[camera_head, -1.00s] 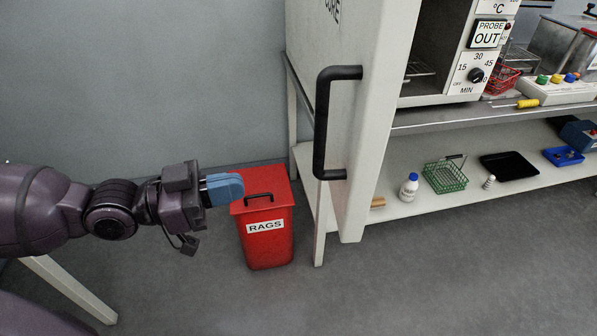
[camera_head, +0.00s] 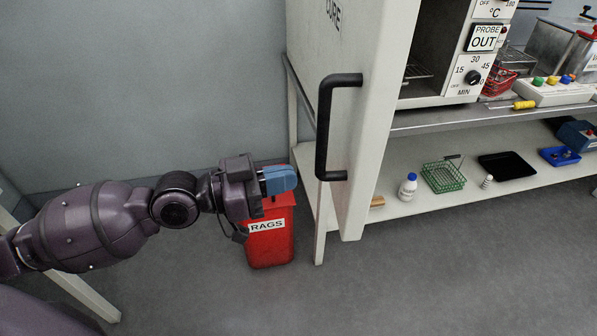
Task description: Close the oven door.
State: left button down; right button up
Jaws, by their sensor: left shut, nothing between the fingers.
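The oven (camera_head: 427,60) stands on the bench at the upper right, with its dark interior partly showing. Its pale door (camera_head: 372,110) is open and swung out toward me. A black handle (camera_head: 324,130) stands on the door's outer face. My left gripper (camera_head: 292,178), with blue fingers, is shut and empty. In the picture it is left of and slightly below the handle, apart from it, and in front of the red bin's top. My right gripper is not in view.
A red bin (camera_head: 270,246) marked RAGS stands on the floor below my left gripper. The bench's lower shelf (camera_head: 400,208) holds a white bottle (camera_head: 408,187), a green wire basket (camera_head: 443,177) and a black tray (camera_head: 507,166). The grey floor in front is clear.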

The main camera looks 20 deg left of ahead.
pick_arm(q)
jog(key=shift+x, duration=1.45)
jog(key=shift+p, duration=0.3)
